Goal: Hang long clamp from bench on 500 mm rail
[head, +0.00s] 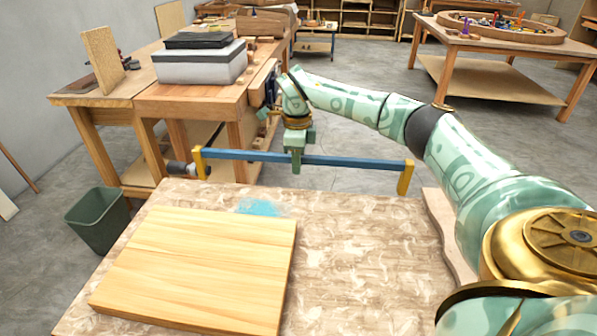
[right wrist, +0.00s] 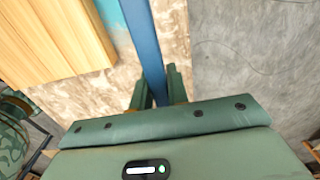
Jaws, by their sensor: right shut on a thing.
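A long clamp with a blue bar (head: 350,161) and yellow-orange end jaws is held level just above the far edge of the near bench (head: 370,230). My right gripper (head: 296,165) is shut on the middle of its bar from above. In the right wrist view, the blue bar (right wrist: 146,45) runs between the two green fingers (right wrist: 160,92). The clamp's screw handle end shows at its left. My left gripper is not in view. I cannot make out a 500 mm rail for certain.
A light wooden board (head: 200,265) lies on the near bench. A wooden workbench (head: 190,92) with a grey box (head: 201,64) stands behind at the left. A green bin (head: 98,218) stands on the floor at the left. A round-tray table (head: 490,45) is far right.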

